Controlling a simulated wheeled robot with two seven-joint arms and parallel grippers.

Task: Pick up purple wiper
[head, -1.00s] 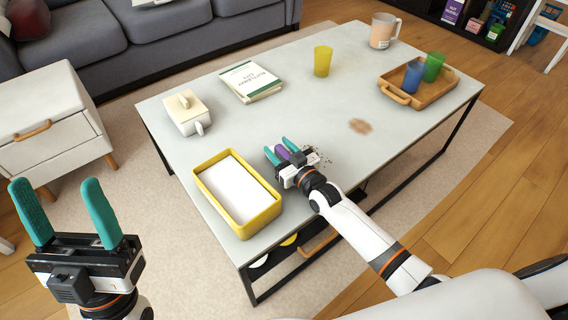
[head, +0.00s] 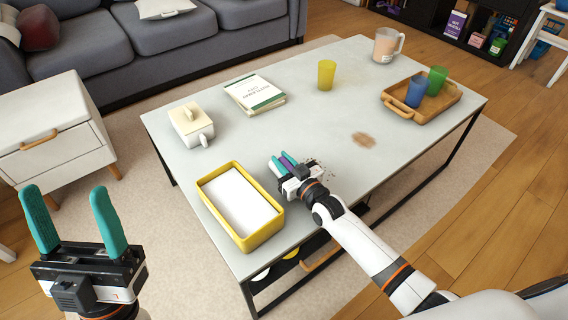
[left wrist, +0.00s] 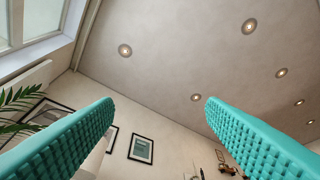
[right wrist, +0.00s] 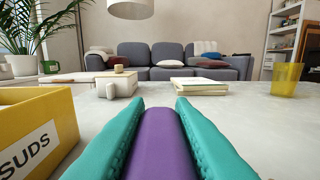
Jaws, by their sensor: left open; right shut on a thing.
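The purple wiper (right wrist: 153,146) is between the teal fingers of my right gripper (head: 283,162), low over the table just right of the yellow box. In the right wrist view both fingers press along its sides, and its rear part is out of sight. In the head view only a small purple part of the wiper (head: 287,160) shows. My right gripper is shut on it. My left gripper (head: 75,222) is open and empty, raised at the left, away from the table. Its spread fingers point up toward the ceiling in the left wrist view (left wrist: 155,145).
The yellow box (head: 273,222), marked SUDS, stands close left of my right gripper. Dark crumbs (head: 318,168) and a brown stain (head: 364,139) lie on the table (head: 230,140). A lidded pot (head: 191,122), books (head: 255,92), yellow cup (head: 326,75), mug (head: 386,45) and wooden tray (head: 424,112) stand farther back.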

